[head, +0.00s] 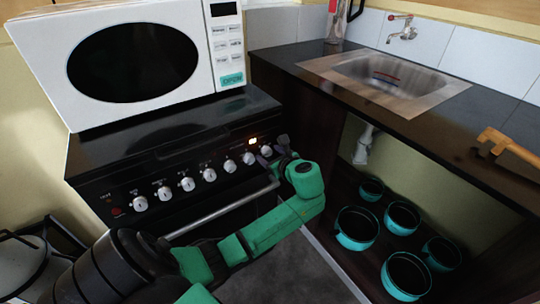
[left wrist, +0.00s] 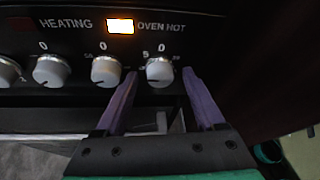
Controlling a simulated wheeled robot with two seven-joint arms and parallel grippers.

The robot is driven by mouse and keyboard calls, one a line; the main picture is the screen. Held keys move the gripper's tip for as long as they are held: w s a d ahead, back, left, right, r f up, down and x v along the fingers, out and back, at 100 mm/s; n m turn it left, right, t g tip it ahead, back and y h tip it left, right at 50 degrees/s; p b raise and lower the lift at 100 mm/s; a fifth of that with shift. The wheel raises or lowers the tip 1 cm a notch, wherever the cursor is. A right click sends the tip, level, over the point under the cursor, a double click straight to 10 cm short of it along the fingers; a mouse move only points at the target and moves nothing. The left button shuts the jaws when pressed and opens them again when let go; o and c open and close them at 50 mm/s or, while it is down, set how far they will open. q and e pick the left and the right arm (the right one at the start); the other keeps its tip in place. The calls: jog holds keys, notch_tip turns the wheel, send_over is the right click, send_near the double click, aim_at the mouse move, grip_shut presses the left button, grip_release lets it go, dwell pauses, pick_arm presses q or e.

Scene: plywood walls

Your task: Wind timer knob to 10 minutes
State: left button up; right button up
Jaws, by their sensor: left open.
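The rightmost knob (left wrist: 160,71) on the oven's black front panel is white and round, with a 0 above it and a 5 at its upper left. I take it as the timer knob; no timer label is readable. It also shows in the head view (head: 267,151). My left gripper (left wrist: 161,76) is open, its purple fingers on either side of this knob, with a gap visible at the right finger. Contact at the left finger is unclear. In the head view the left gripper (head: 274,150) is at the panel's right end. My right gripper is not in view.
More white knobs (left wrist: 105,71) line the panel to the left. The oven hot light (left wrist: 120,26) glows. The oven handle (head: 222,210) runs below the knobs. A white microwave (head: 130,60) stands on top. The counter with a sink (head: 440,92) is at right, with several teal pots (head: 357,228) below.

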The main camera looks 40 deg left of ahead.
pick_arm(q)
grip_shut()
dwell(1.1)
grip_release()
jog(key=p+v, duration=0.1)
jog(key=v, duration=1.3)
jog(key=shift+d+p, duration=0.3)
jog(key=shift+d, duration=0.05)
jog(key=shift+s+r, duration=0.1)
jog(key=shift+r, duration=0.05)
